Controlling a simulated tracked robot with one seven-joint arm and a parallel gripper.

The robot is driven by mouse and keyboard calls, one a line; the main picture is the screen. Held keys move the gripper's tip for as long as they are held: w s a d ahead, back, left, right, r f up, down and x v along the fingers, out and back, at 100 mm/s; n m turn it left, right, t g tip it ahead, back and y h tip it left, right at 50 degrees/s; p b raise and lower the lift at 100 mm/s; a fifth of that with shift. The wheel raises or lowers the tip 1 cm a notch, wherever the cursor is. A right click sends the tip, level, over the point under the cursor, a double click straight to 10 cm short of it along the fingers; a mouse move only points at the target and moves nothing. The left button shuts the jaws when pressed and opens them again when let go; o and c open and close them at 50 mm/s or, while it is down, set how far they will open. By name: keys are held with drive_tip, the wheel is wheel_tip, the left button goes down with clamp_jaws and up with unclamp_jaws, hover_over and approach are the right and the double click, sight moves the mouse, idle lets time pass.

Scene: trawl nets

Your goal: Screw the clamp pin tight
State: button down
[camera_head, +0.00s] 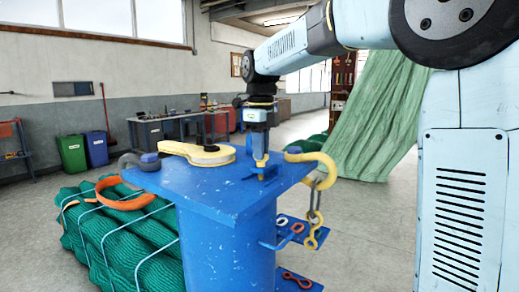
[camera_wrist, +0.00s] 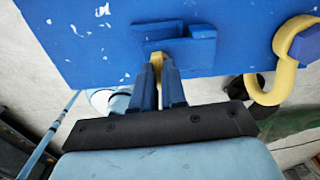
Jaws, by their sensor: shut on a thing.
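My gripper (camera_head: 260,160) points down over the blue stand top (camera_head: 225,190), near its right side. In the wrist view its two blue fingers (camera_wrist: 160,72) are closed on a small yellow piece, which looks like the clamp pin (camera_wrist: 158,56). The pin's lower end (camera_head: 261,177) shows below the fingers in the head view. The pin sits at a blue block, apparently the clamp (camera_wrist: 178,38), on the stand top. The fingers hide much of the pin, so I cannot tell how deep it is threaded.
A yellow hook (camera_head: 322,162) with a hanging chain juts from the stand's right edge. Green netting (camera_head: 110,225) is bundled beside the stand. Small shelves (camera_head: 297,231) sit low at right.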

drive_tip(key=shift+w+m, duration=0.1)
drive_tip(key=shift+m, duration=0.4)
drive_tip(key=c, duration=1.2)
unclamp_jaws()
wheel_tip(320, 180, up, 14)
drive_tip(key=shift+f, duration=0.2)
drive_tip(key=s+d+f+n+t, duration=0.3)
drive_tip(key=s+d+f+n, duration=0.6)
drive_tip(key=s+d+n, duration=0.4)
drive_tip(key=s+d+f+n+t, duration=0.1)
drive_tip(key=s+f+n, duration=0.3)
drive_tip(key=s+d+f+n, duration=0.2)
drive_tip(key=s+f+n, duration=0.2)
drive_tip(key=s+d+f+n+t, duration=0.1)
drive_tip(key=s+d+f+n, duration=0.1)
drive_tip(key=s+f+n, duration=0.2)
drive_tip(key=shift+s+d+f+n+t, duration=0.15)
drive_tip(key=shift+f+n+t, duration=0.2)
drive_tip(key=shift+f, duration=0.2)
